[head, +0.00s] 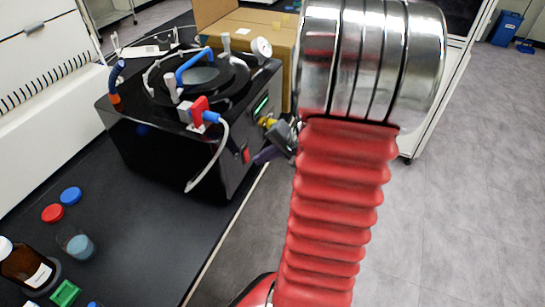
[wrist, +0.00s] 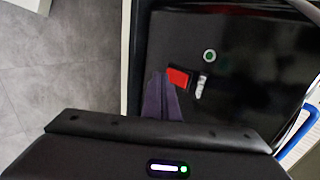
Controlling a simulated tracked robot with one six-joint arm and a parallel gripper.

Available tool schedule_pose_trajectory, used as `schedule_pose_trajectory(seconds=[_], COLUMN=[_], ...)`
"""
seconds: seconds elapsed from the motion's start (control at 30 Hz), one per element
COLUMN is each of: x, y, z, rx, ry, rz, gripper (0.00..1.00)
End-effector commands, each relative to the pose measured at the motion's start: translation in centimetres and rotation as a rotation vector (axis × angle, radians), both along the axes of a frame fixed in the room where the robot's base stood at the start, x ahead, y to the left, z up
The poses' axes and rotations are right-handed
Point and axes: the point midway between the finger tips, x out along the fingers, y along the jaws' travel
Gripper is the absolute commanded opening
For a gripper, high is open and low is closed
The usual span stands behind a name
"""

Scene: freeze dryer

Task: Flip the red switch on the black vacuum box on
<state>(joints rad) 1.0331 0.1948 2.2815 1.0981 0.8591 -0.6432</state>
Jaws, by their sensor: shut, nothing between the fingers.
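The black vacuum box (head: 150,155) stands on the dark bench in the head view, and its panel (wrist: 250,75) fills the right of the wrist view. The red switch (head: 245,154) is on the box's right side face. It also shows in the wrist view (wrist: 178,76) as a small red rectangle. My gripper (head: 258,158) is shut and empty. In the wrist view its purple fingers (wrist: 159,82) end just left of the red switch, very near it. I cannot tell whether they touch it. The far side of the switch's rocker is not clear.
A round green-ringed button (wrist: 209,55) and a pale fitting (wrist: 201,87) sit beside the switch. Tubes and a red-and-blue valve (head: 200,112) top the box. A cardboard box (head: 245,25) stands behind. Bottles and caps lie at front left. Grey floor (head: 460,190) is clear at right.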

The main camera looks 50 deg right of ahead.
Motion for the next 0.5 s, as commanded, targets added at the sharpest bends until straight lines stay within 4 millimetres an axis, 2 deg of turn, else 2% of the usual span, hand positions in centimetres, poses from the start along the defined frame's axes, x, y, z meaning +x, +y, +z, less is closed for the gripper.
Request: schedule_pose_trajectory(seconds=[0.2,0.5], x=[1.35,1.45], y=[0.43,0.47], z=[-0.13,-0.14], rx=[-0.001,-0.001], ry=[0.0,0.0], rz=[-0.001,-0.002], gripper=[0.0,0.0])
